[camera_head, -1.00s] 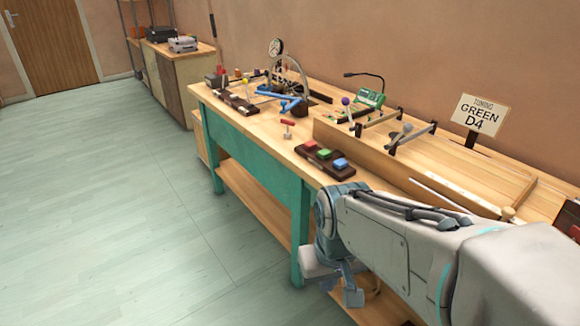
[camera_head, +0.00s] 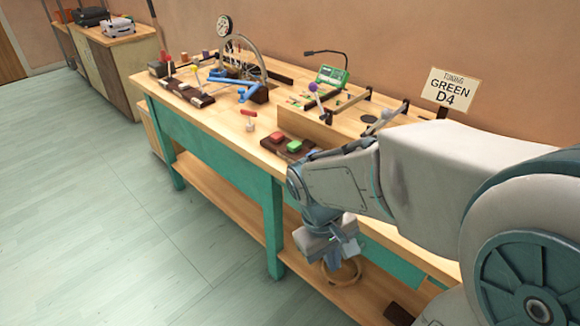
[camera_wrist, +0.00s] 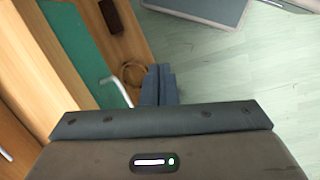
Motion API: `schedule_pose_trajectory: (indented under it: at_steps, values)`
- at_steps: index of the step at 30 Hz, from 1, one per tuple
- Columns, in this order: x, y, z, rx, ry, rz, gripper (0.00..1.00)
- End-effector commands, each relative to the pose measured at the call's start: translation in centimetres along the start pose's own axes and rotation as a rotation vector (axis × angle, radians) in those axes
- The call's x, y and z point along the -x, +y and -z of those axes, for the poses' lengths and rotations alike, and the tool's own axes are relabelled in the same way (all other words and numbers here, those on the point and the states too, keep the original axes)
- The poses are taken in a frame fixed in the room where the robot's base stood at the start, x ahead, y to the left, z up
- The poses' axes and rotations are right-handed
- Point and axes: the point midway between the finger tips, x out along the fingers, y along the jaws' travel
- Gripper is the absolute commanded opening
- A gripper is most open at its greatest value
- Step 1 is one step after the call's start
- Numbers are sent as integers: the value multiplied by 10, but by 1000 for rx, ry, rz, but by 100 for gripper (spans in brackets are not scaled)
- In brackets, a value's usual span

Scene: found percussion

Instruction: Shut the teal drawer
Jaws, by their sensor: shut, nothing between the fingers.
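A teal front panel, which looks like the teal drawer (camera_head: 393,265), shows under the bench top at the right in the head view, partly behind my arm. In the wrist view the teal front (camera_wrist: 78,45) is at the upper left, with a pale bar handle (camera_wrist: 113,88) on it. I cannot tell how far out the drawer stands. My gripper (camera_head: 348,254) is shut and empty, pointing down in front of the bench. In the wrist view its fingers (camera_wrist: 160,85) are together, to the right of the handle and apart from it in the picture.
The wooden bench top (camera_head: 215,118) holds several percussion pieces, a green meter (camera_head: 332,77) and a "GREEN D4" sign (camera_head: 452,90). A teal leg (camera_head: 272,225) stands left of my gripper. A round ring (camera_head: 345,272) lies on the lower shelf. The pale floor at left is clear.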

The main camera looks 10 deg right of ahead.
Motion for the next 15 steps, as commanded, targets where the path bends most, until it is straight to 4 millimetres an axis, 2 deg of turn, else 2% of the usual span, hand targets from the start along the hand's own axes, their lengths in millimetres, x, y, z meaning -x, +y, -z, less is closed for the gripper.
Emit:
schedule_pose_trajectory:
  at_steps: [8,15]
  values:
    - [-17,5,26,439,-340,-317,0]
    - [-22,-3,69,794,-568,-661,0]
